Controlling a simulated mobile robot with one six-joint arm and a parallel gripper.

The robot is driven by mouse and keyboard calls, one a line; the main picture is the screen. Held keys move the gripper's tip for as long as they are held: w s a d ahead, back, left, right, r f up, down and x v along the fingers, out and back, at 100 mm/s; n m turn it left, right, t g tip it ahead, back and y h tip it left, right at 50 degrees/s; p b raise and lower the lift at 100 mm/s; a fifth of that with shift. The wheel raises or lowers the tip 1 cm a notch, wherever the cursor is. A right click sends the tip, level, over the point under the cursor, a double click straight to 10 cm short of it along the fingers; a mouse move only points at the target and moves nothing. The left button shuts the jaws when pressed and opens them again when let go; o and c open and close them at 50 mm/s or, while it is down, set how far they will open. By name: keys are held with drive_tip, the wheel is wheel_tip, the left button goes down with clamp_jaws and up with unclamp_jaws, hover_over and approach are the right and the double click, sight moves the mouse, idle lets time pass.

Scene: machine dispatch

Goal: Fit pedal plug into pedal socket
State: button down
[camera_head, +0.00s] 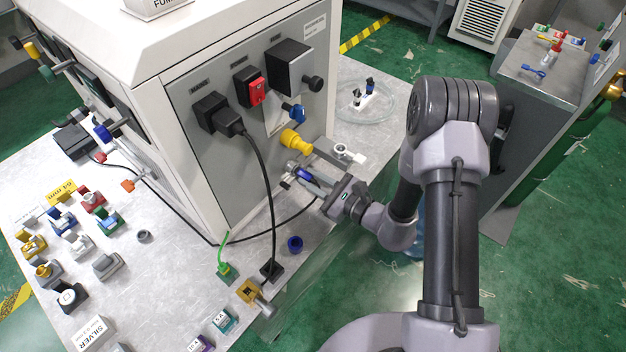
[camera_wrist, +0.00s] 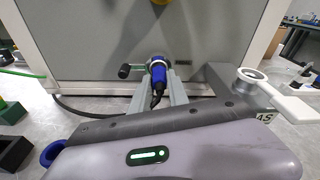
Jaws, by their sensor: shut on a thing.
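My gripper (camera_head: 303,178) is low in front of the grey panel (camera_head: 230,185) of the white machine. It is shut on a blue plug (camera_wrist: 158,72), which lies between the fingers with a dark cable end trailing back towards my wrist. The blue also shows at the fingertips in the head view (camera_head: 305,174). A round metallic rim is at the plug's front end, and a black handle-like piece (camera_wrist: 130,71) juts out to its left. The pedal socket cannot be told apart for certain; I cannot tell whether the plug touches the panel or a socket.
A yellow connector (camera_head: 293,139) and a blue knob (camera_head: 293,112) stick out from the panel above my gripper. A white ring-ended part (camera_head: 346,153) is close on the right. A blue ring (camera_head: 295,243) lies on the table.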

drive_tip(key=c, duration=1.2)
unclamp_jaws()
drive_tip(key=shift+a, duration=0.1)
drive_tip(key=shift+f+b+v, duration=0.15)
drive_tip(key=shift+b+v, duration=0.1)
drive_tip(key=shift+v, duration=0.6)
drive_tip(key=shift+f+b+v, duration=0.1)
drive_tip(key=shift+b+v, duration=0.1)
drive_tip(key=shift+v, duration=0.7)
drive_tip(key=shift+w, duration=0.1)
